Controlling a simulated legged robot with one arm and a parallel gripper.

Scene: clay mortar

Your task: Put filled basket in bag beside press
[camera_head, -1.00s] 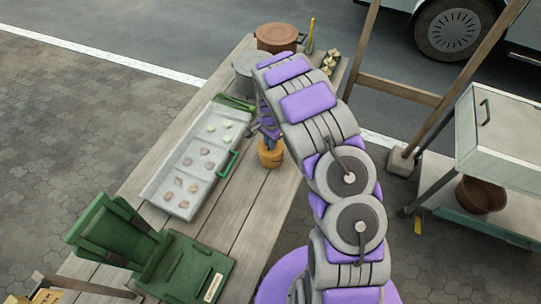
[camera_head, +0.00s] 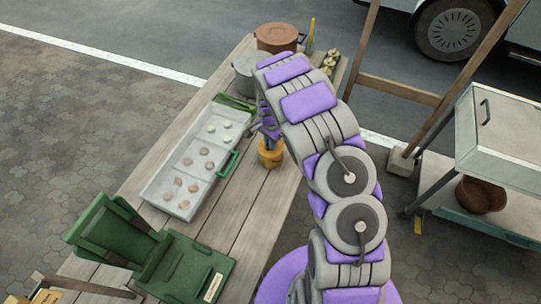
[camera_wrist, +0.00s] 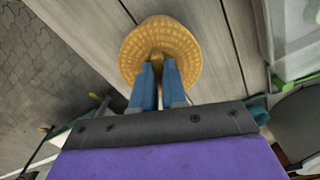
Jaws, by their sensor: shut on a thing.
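A small orange-yellow woven basket (camera_head: 271,157) is on or just above the wooden table, right of the tray. In the wrist view the basket (camera_wrist: 160,34) shows its woven top, with the table boards behind it. My gripper (camera_wrist: 157,64) is shut on the basket, its two blue fingers close together at the basket's near side. The arm partly hides the gripper in the head view. The basket's contents cannot be made out. A green hinged press (camera_head: 185,266) stands open at the table's near left end. I cannot identify a bag.
A pale tray (camera_head: 160,187) with several small pieces and a green handle lies left of the basket. A grey pot (camera_head: 244,72) and a brown pot (camera_head: 277,37) stand at the far end.

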